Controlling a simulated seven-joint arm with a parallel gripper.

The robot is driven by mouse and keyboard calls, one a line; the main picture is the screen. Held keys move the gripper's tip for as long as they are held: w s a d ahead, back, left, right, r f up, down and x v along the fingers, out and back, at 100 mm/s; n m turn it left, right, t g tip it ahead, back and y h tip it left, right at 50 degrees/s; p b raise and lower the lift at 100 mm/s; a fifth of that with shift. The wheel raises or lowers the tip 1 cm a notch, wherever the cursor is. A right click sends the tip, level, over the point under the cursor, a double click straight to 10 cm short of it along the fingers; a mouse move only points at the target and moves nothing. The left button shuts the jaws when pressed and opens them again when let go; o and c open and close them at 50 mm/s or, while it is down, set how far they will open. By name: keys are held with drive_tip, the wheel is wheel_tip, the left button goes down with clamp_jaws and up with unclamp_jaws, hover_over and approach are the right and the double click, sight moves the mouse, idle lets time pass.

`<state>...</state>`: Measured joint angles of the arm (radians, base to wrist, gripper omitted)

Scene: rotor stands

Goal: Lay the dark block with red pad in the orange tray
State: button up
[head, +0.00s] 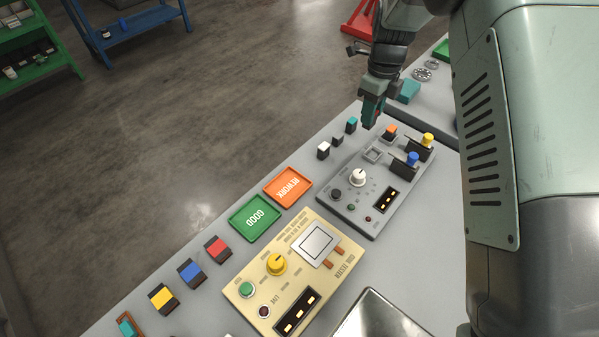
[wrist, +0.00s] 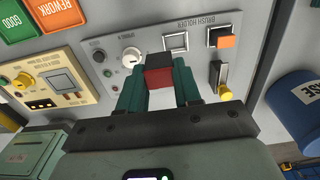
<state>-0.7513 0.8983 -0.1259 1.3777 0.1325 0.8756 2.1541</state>
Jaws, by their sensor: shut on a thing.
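My gripper (head: 372,112) is shut on a small dark block with a red pad (wrist: 158,72). In the wrist view the block sits between the two green fingers, its red face towards the camera. In the head view the fingers hide most of it. My gripper is above the far end of the grey panel, up and right of the orange tray. The orange tray (head: 288,187), marked REWORK, lies flat and looks empty. It also shows at the top left of the wrist view (wrist: 60,12).
A green tray (head: 255,217) marked GOOD adjoins the orange one. The grey panel (head: 362,222) has knobs and coloured parts; a cream tester (head: 262,292) stands nearer. Small blocks (head: 323,150) stand behind the orange tray. A larger red-topped dark block (head: 217,248) stands left, beside blue and yellow ones.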

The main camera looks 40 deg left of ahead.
drive_tip(key=s+a+f, duration=0.2)
drive_tip(key=s+a, duration=0.5)
drive_tip(key=s, duration=0.4)
hover_over(288, 188)
wheel_tip(288, 188, down, 7)
drive_tip(key=shift+w+f, duration=0.1)
drive_tip(key=shift+f, duration=2.2)
drive_tip(key=shift+f, duration=0.1)
drive_tip(key=o, duration=1)
drive_tip(key=shift+o, duration=0.2)
wheel_tip(288, 188, up, 12)
